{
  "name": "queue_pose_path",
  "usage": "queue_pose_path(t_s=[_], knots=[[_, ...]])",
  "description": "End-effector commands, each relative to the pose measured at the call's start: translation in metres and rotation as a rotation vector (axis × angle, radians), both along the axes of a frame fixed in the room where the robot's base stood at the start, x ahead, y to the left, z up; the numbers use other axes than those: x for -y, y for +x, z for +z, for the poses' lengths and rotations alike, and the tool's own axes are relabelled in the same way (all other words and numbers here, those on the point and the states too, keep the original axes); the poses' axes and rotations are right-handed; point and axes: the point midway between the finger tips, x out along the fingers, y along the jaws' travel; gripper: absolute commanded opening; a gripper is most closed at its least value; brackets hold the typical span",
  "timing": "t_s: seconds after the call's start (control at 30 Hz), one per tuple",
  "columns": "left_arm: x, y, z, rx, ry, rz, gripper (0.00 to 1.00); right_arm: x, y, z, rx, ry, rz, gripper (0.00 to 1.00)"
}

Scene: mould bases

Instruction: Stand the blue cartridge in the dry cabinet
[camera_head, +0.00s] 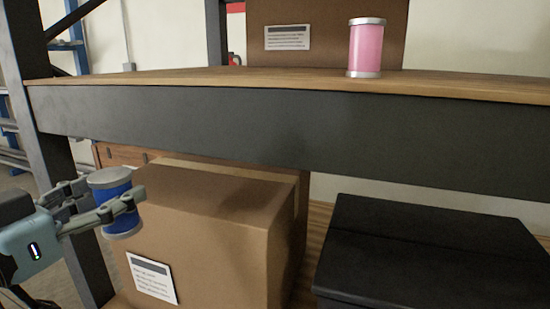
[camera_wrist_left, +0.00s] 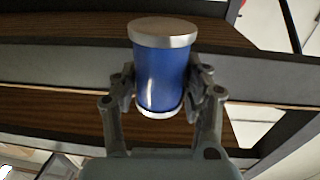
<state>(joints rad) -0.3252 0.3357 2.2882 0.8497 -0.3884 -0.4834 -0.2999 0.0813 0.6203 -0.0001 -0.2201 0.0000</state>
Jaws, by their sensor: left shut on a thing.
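The blue cartridge (camera_head: 112,182) is a cylinder with silver end caps. My left gripper (camera_head: 118,203) is shut around its middle and holds it roughly upright, at the left of the head view in front of the shelf rack. In the left wrist view, the blue cartridge (camera_wrist_left: 162,75) stands between the two fingers of my left gripper (camera_wrist_left: 166,88), with its silver top cap clear above them. My right gripper does not show. I cannot make out a dry cabinet for certain in either view.
A pink cartridge (camera_head: 367,48) stands on the wooden upper shelf (camera_head: 200,76), whose dark front beam (camera_head: 300,130) spans the view. Below are a large cardboard box (camera_head: 200,235) and a black box (camera_head: 425,250). A dark rack post (camera_head: 50,140) rises at the left.

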Motion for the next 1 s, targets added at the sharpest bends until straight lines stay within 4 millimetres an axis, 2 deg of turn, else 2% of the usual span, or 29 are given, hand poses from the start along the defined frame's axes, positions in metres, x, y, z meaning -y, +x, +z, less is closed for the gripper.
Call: queue_pose_path(t_s=[0.03,0.13,0.2,0.3,1.0], knots=[[0.001,-0.003,-0.018,-0.002,0.002,-0.026,0.09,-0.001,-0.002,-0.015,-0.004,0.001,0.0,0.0],[0.002,-0.008,-0.028,0.002,0.003,-0.071,0.09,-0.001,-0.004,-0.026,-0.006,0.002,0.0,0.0],[0.002,-0.008,-0.015,0.007,0.003,-0.087,0.09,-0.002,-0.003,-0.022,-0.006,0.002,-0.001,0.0],[0.002,-0.008,-0.009,0.004,-0.001,-0.084,0.09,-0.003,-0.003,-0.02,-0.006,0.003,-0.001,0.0],[0.002,-0.007,-0.008,0.003,-0.003,-0.081,0.09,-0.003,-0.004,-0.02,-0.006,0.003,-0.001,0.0]])
